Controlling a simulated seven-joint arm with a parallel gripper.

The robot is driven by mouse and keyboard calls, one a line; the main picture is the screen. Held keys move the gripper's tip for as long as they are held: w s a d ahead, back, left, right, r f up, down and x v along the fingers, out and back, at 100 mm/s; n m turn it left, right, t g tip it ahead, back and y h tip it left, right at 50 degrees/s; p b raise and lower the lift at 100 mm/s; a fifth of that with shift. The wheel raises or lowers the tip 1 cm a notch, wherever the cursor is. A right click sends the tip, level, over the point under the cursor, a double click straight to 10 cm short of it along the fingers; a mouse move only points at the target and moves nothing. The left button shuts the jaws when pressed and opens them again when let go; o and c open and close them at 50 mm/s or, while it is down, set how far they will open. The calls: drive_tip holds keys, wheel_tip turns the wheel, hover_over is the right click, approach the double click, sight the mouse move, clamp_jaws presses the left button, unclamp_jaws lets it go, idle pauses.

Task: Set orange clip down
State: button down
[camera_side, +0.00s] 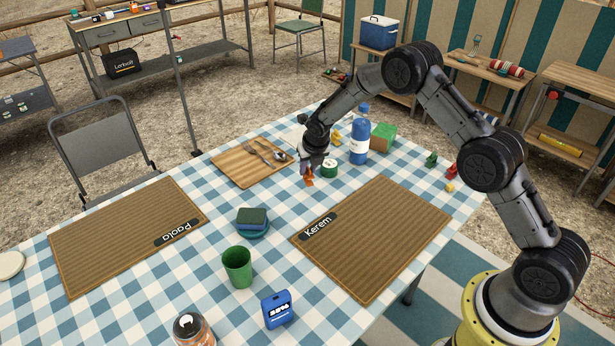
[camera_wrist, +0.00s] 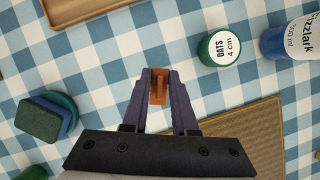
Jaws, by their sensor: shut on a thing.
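The orange clip (camera_side: 308,181) is between the fingertips of my gripper (camera_side: 307,170), over the blue-and-white checked tablecloth. In the wrist view the orange clip (camera_wrist: 158,87) shows between the two dark fingers of my gripper (camera_wrist: 158,90), which are shut on it. I cannot tell for sure whether the clip touches the cloth. My gripper is behind the mat marked Kerem (camera_side: 385,230), to the left of the green OATS tin (camera_side: 329,168). Part of the clip is hidden by the fingers.
A wooden tray (camera_side: 233,170) with cutlery lies to the left of my gripper. A blue bottle (camera_side: 359,141) and a green box (camera_side: 383,137) stand to its right. A green cup (camera_side: 237,266) and a sponge stack (camera_side: 252,219) are nearer the front. Bare cloth surrounds the clip.

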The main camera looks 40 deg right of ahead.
sight(308, 173)
drive_tip(key=shift+w+f, duration=0.2)
drive_tip(key=shift+f, duration=1.55)
drive_tip(key=shift+f, duration=0.15)
drive_tip(key=c, duration=0.7)
unclamp_jaws()
drive_tip(key=v, duration=1.2)
drive_tip(key=shift+s, duration=0.15)
